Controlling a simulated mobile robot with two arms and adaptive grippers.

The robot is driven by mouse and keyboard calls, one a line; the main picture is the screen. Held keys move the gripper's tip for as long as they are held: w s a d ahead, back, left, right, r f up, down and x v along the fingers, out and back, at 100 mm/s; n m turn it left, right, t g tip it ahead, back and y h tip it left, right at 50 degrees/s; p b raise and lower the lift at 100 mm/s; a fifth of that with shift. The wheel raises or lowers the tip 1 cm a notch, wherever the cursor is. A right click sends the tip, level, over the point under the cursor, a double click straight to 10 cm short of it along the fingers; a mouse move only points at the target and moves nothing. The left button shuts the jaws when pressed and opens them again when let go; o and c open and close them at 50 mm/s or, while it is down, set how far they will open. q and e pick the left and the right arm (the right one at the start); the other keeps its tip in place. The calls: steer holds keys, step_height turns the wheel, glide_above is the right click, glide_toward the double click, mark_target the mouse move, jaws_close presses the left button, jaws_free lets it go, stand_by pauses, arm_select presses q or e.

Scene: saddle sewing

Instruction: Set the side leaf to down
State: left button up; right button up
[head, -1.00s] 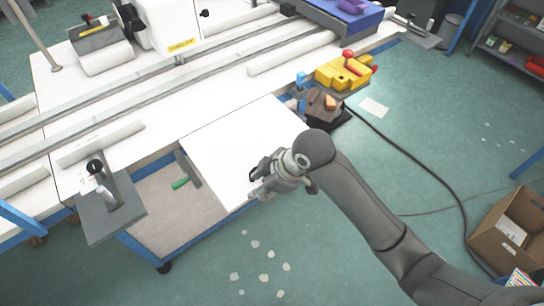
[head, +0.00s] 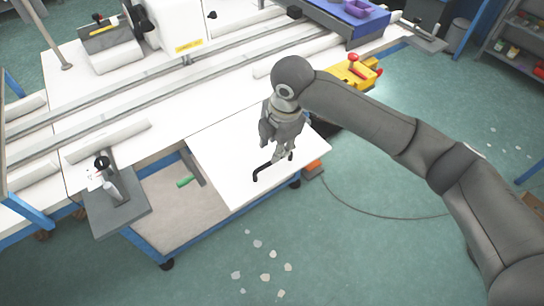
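The side leaf (head: 222,165) is a flat white panel at the front of the long white table, in the middle of the head view. It looks raised, roughly level with the tabletop. A black bar handle (head: 262,169) is on the leaf near its front edge. My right gripper (head: 284,158) points down over the leaf, with its fingertips at the right part of the handle. Whether the fingers touch or close around the handle cannot be told. The gripper and arm hide the back right part of the leaf. My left gripper is not in view.
A lower shelf (head: 180,215) with a green-handled tool (head: 186,181) lies left of the leaf. A grey side plate (head: 122,208) carries a small device. A yellow machine (head: 350,73) is partly behind my arm. The floor in front is open, with pale scraps (head: 265,254).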

steer(key=f, duration=0.5)
steer(key=w+a+f, duration=0.1)
steer(key=f, duration=0.1)
steer(key=shift+w+f+p, duration=0.1)
steer(key=shift+f+p, duration=0.15)
steer(key=shift+p, duration=0.15)
steer(key=shift+c, duration=0.4)
jaws_close()
